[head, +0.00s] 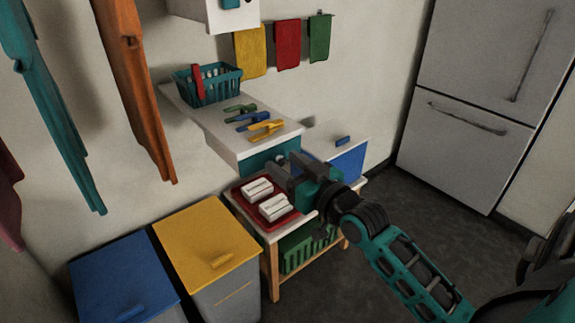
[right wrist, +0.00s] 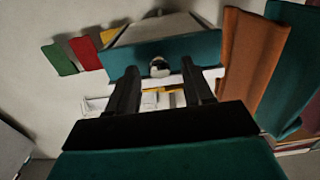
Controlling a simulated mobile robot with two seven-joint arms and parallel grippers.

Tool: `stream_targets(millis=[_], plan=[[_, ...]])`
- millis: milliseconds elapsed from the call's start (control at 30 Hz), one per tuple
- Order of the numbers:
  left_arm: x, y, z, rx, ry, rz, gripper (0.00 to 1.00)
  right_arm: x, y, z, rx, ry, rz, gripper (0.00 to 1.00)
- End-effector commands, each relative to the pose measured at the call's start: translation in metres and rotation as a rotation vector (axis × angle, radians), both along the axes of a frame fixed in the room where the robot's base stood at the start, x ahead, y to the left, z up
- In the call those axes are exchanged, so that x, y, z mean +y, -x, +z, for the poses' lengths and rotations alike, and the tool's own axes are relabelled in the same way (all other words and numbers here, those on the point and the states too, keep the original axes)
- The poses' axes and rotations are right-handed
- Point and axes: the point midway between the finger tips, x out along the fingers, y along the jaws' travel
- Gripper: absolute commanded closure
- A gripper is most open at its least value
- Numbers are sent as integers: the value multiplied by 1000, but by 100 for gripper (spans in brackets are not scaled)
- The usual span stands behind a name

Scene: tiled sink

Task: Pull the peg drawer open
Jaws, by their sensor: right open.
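The peg drawer's teal front (head: 256,162) shows under the front end of the white shelf in the head view, partly hidden by my right gripper (head: 281,170). In the right wrist view the teal front (right wrist: 190,49) is seen close up with a pale round knob (right wrist: 160,68). The fingers of my right gripper (right wrist: 161,84) are apart, and the knob appears between their tips. I cannot tell whether the fingers touch it. My left gripper is not in view.
Colored pegs (head: 262,130) and a teal basket (head: 208,85) are on the white shelf (head: 215,122). Below is a red tray (head: 245,207) with white blocks on a small table. Yellow (head: 200,240) and blue (head: 118,280) lidded bins stand left. A fridge (head: 470,100) stands right.

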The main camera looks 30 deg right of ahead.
Motion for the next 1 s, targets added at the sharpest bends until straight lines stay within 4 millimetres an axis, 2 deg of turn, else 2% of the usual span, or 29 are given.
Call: stream_targets(millis=[300, 800, 1000], plan=[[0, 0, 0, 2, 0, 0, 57, 0, -2, 0, 1, 0, 0, 50], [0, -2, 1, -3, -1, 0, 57, 0, -1, 0, 0, 0, 0, 98], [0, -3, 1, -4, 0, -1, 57, 0, -1, 0, 0, 0, 0, 100]])
